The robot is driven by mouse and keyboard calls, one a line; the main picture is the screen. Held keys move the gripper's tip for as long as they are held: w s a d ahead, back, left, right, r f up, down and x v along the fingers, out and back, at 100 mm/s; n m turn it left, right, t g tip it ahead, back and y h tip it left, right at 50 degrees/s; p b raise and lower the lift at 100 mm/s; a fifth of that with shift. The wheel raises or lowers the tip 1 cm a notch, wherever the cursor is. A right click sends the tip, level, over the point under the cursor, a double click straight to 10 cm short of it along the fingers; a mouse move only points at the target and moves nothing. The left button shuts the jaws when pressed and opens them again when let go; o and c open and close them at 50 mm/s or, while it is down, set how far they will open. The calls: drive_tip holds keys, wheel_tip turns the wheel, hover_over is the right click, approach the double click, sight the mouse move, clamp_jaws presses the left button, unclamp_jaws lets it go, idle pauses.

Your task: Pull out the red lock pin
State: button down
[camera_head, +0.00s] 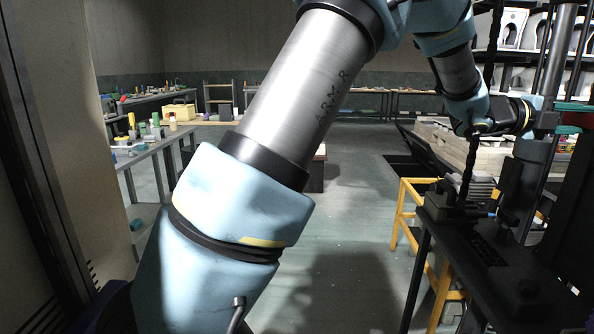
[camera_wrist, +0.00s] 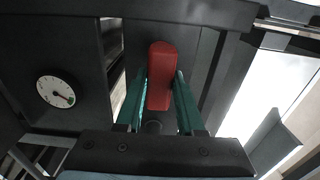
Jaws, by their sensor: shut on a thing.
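The red lock pin (camera_wrist: 161,62) shows in the middle of the wrist view as a rounded red handle in front of a dark metal frame. My gripper (camera_wrist: 161,80) has its two teal fingers on either side of the handle and is shut on it. How far the pin's shaft sits in the frame is hidden behind the handle and fingers.
A round white dial (camera_wrist: 56,92) sits on the dark panel left of the pin. In the head view, a dark machine table (camera_head: 480,240) and a yellow rail (camera_head: 405,205) stand below my arm. A workbench (camera_head: 150,150) is at the left. The middle floor is clear.

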drive_tip(key=shift+a, duration=0.25)
drive_tip(key=shift+w+a+b, duration=0.2)
drive_tip(key=shift+a+b, duration=1.05)
drive_tip(key=shift+a, duration=0.9)
drive_tip(key=shift+a+b, duration=0.3)
drive_tip(key=shift+a, duration=0.8)
drive_tip(key=shift+a, duration=0.1)
drive_tip(key=a+b, duration=0.2)
drive_tip(key=a, duration=0.4)
drive_tip(key=shift+w, duration=0.2)
